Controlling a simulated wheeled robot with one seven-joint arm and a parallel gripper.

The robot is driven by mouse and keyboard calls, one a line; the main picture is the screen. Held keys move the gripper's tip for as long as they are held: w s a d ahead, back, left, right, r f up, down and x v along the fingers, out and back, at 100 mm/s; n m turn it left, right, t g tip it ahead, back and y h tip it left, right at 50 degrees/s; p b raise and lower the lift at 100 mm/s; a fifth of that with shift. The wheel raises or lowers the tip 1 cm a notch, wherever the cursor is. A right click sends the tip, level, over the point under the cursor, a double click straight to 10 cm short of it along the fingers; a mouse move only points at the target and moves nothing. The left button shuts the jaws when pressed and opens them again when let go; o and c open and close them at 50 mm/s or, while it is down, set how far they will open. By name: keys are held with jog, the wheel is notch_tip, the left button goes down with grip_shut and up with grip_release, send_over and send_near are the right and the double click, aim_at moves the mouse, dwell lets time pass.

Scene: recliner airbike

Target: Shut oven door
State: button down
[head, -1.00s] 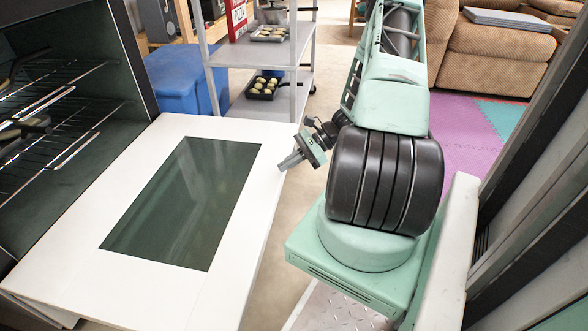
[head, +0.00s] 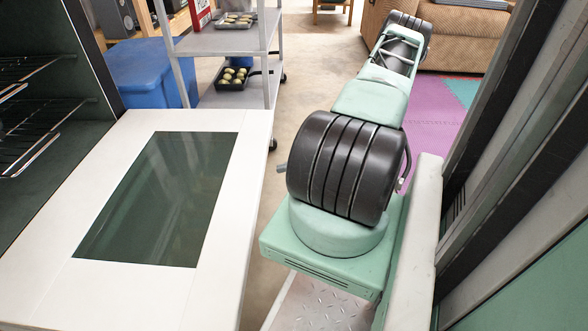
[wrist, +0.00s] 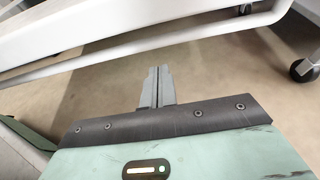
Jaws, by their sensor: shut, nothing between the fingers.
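The white oven door (head: 222,262) with its dark glass window (head: 160,200) hangs open and lies flat, in the left half of the head view. The dark oven cavity (head: 40,135) with its wire racks is at the far left. My gripper (wrist: 157,80) is shut and empty, pointing forward in the wrist view. A pale bar (wrist: 150,46), apparently the door's handle, runs across above and beyond the fingertips. The fingers look apart from it, below the door's level. In the head view only a small grey tip of my gripper (head: 282,168) shows beside the door's outer edge; my arm hides the rest.
A grey shelf cart (head: 225,42) with trays of food stands beyond the door. A blue bin (head: 148,72) is behind the door's far edge. A cart's caster (wrist: 304,70) shows at right in the wrist view. Bare floor (head: 330,65) lies beyond my arm.

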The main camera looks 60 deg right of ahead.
jog(key=shift+w+a+r+b, duration=0.25)
jog(key=shift+w+r+b, duration=0.2)
jog(key=shift+w+b, duration=0.2)
jog(key=shift+w+a+r+b, duration=0.3)
jog(key=shift+w+r+b, duration=0.1)
jog(key=shift+w+b, duration=0.25)
jog(key=shift+w+a+r+b, duration=0.25)
jog(key=shift+w+r+b, duration=0.25)
jog(key=shift+w, duration=0.2)
